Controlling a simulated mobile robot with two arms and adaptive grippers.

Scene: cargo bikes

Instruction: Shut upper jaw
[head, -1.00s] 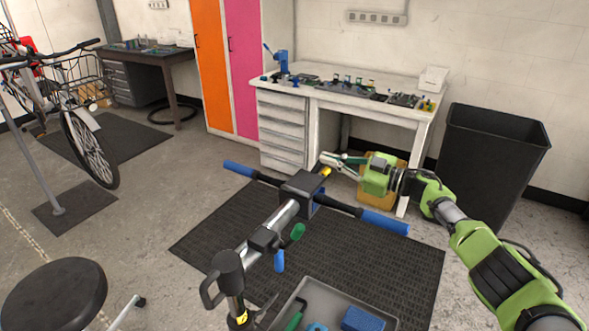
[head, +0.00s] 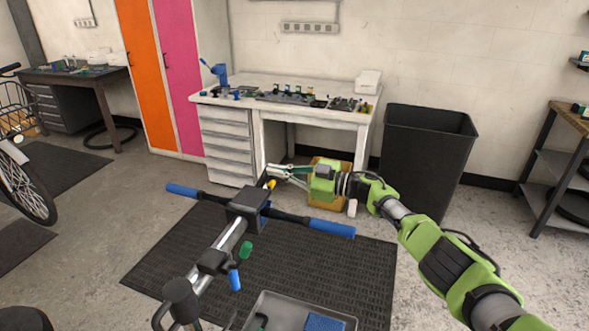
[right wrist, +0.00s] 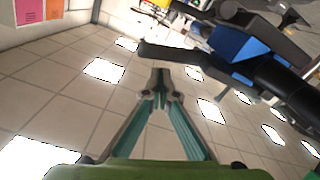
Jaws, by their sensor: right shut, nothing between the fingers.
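The repair stand (head: 222,250) rises from the bottom of the head view. Its dark clamp head (head: 246,205) carries a long black bar with blue grips (head: 331,228) at its ends. A small yellow piece (head: 271,184) shows at the top of the head. I cannot make out which part is the upper jaw. My right gripper (head: 270,172) is shut and empty just behind and above the clamp head. In the right wrist view the closed fingertips (right wrist: 160,75) are left of a black and blue clamp part (right wrist: 240,50), apparently apart from it. My left gripper is out of view.
A grey tray (head: 270,301) with tools sits at the bottom. A white workbench (head: 350,92) and a black bin (head: 425,150) stand behind my right arm. A dark shelf (head: 552,160) is at the far right. The dark floor mat (head: 330,262) has free room.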

